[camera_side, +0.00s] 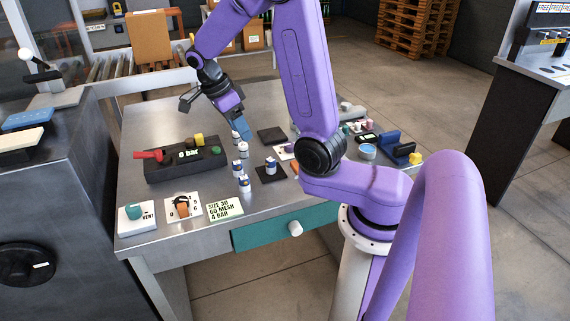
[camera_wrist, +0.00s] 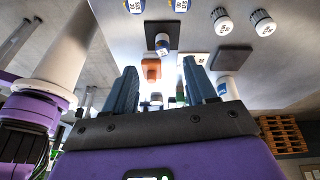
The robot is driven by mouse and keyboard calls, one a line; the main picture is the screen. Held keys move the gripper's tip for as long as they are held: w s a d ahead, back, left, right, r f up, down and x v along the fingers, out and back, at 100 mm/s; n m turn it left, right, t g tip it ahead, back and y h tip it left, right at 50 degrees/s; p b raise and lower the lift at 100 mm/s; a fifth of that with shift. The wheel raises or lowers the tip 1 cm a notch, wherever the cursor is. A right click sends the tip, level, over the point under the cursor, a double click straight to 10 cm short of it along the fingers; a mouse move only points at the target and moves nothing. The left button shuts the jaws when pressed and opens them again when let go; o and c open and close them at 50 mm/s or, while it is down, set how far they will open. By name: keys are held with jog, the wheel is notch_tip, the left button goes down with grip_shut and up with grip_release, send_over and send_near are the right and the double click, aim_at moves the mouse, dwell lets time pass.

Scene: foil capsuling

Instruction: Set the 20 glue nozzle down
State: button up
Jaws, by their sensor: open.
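Several small white-and-blue nozzles stand on the steel table. One nozzle (camera_side: 270,165) stands upright on a dark square pad (camera_side: 262,178); in the wrist view a nozzle (camera_wrist: 162,43) also stands on a dark pad (camera_wrist: 152,29). Two labelled nozzles show at the top edge of the wrist view, one at the left (camera_wrist: 135,5) and one at the right (camera_wrist: 180,5). I cannot tell surely which is the 20. My gripper (camera_side: 241,131) is above the table behind the nozzles; in the wrist view its blue fingers (camera_wrist: 160,85) are apart with nothing clearly held between them.
An empty dark pad (camera_side: 272,135) lies behind the nozzles. A black gauge box (camera_side: 185,162) with a red handle is at left. A size card (camera_side: 225,211) lies at the front edge. A blue fixture (camera_side: 398,145) is at right. White-topped nozzles (camera_wrist: 262,22) stand nearby.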

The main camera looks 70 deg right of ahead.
jog(key=s+a+r+n+t, duration=0.1)
jog(key=s+a+n+t, duration=0.3)
jog(key=a+n, duration=1.05)
jog(key=s+n+y, duration=0.3)
jog(key=s+n, duration=1.4)
jog(key=n, duration=0.6)
jog(key=shift+a+r+g, duration=0.2)
jog(key=shift+a+g, duration=0.1)
jog(key=shift+g, duration=0.1)
